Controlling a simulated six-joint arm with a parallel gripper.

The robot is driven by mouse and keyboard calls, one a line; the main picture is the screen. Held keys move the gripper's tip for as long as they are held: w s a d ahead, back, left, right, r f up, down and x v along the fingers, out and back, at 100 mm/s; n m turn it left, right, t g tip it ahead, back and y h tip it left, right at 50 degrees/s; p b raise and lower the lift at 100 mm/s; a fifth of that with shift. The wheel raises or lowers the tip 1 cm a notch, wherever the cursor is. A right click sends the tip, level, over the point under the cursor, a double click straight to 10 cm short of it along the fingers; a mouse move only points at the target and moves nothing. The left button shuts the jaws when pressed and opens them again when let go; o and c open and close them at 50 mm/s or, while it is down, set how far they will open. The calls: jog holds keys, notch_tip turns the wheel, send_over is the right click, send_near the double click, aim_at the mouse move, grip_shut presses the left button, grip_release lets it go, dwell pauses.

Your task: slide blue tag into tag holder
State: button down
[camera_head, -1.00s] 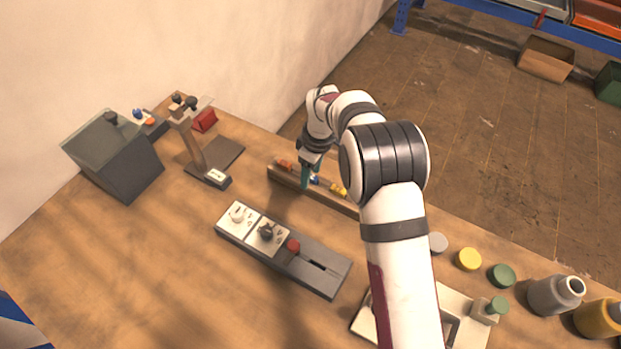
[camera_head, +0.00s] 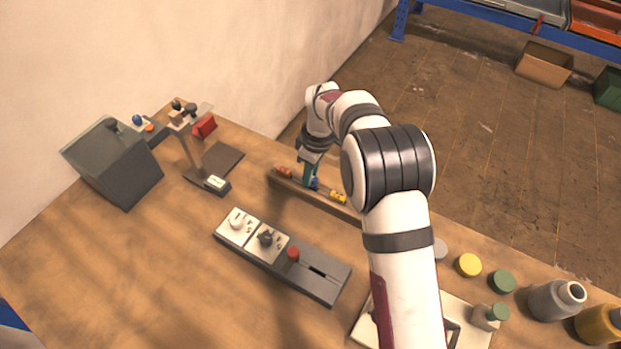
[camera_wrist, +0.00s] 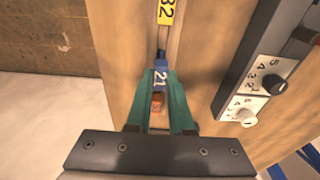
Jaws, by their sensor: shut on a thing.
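My gripper (camera_wrist: 163,98), with teal fingers, is shut on the blue tag (camera_wrist: 160,78), marked "21". In the head view my gripper (camera_head: 309,177) is at the wooden rail and the blue tag (camera_head: 314,184) shows as a small patch beside it. The rail (camera_head: 295,184), which looks like the tag holder, has a narrow channel with tags in line. An orange tag (camera_head: 284,172) is at its left end and a yellow tag (camera_head: 338,197) is to the right. The wrist view shows the blue tag over the channel; how deep it sits is hidden.
A grey panel (camera_head: 318,285) with white dials and a red knob stands in front of the rail. A dark grey box (camera_head: 118,170) and a post stand (camera_head: 191,150) are at the left. Coloured caps and bottles are at the right. The table front is clear.

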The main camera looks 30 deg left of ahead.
notch_tip(320, 180, up, 2)
jog(key=shift+r, duration=0.15)
jog(key=w+d+r+m+t, duration=0.1)
jog(key=d+r+m, duration=0.55)
jog(key=d, duration=0.65)
jog(key=d+r+m, duration=0.3)
jog(key=d+r, duration=0.6)
jog(key=d, duration=0.4)
jog(key=s+d+r+m+h, duration=0.1)
jog(key=s+d+r+m, duration=0.3)
jog(key=d+m, duration=0.4)
jog(key=shift+s+d+r, duration=0.15)
jog(key=shift+s+d, duration=0.3)
jog(key=shift+s, duration=0.1)
jog(key=shift+m, duration=0.25)
jog(key=s+a+f+m, duration=0.4)
jog(key=a+m, duration=0.2)
jog(key=a, duration=0.1)
jog(key=s+a+f+m+h, duration=0.1)
jog(key=s+a+f+m, duration=0.4)
jog(key=a, duration=0.3)
jog(key=s+a+f+m+g, duration=0.1)
jog(key=s+a+f+m, duration=0.3)
jog(key=a+m, duration=0.3)
jog(key=shift+s+a+f+h, duration=0.3)
jog(key=shift+a+h, duration=0.1)
jog(key=shift+a, duration=0.3)
